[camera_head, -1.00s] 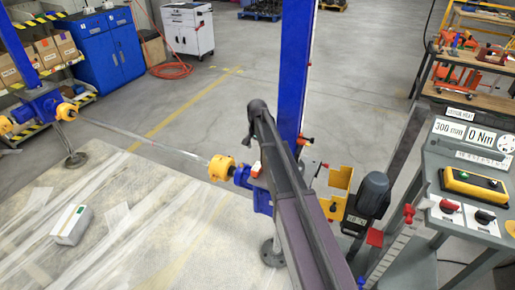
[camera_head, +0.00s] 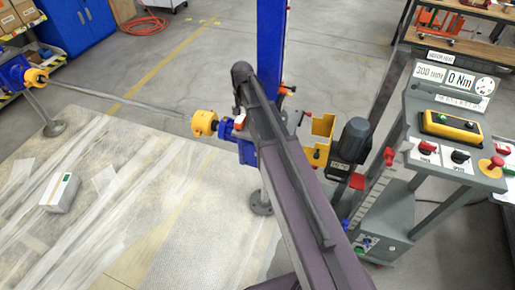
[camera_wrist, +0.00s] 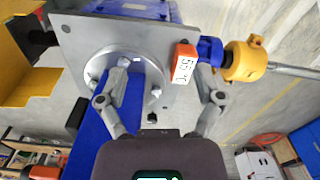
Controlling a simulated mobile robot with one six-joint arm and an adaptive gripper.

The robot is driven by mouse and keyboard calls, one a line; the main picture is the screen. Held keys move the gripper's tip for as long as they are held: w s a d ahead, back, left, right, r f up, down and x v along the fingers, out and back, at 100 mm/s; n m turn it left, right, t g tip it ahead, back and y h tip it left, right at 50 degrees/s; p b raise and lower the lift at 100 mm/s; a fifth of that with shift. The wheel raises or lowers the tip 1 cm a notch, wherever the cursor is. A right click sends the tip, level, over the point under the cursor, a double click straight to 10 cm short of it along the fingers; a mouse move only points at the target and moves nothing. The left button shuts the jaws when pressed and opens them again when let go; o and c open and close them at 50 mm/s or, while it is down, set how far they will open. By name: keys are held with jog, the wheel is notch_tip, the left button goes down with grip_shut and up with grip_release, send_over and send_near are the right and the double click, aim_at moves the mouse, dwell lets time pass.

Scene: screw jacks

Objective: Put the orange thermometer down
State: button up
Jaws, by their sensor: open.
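The orange thermometer (camera_wrist: 185,62), a small block with a white face reading 55 °C, shows in the wrist view at the right edge of a grey metal plate (camera_wrist: 85,35), close to a blue and yellow shaft coupling (camera_wrist: 245,58). In the head view the thermometer (camera_head: 239,122) is a small orange and white patch beside my arm. My gripper (camera_wrist: 163,68) is open above the plate, its fingers spread. The right finger is close to the thermometer; I cannot tell if they touch. My arm hides most of the gripper in the head view.
A blue column (camera_head: 270,50) rises behind the plate. A dark motor (camera_head: 353,140) and a grey control console (camera_head: 450,120) reading 300 mm and 0 Nm stand to the right. A long shaft (camera_head: 120,98) runs left to another jack. A white box (camera_head: 60,193) lies on the light floor sheet.

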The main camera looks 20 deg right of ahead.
jog(key=s+n, duration=0.5)
jog(key=s, duration=1.5)
jog(key=shift+o, duration=0.4)
jog(key=shift+d, duration=0.1)
dwell(3.5)
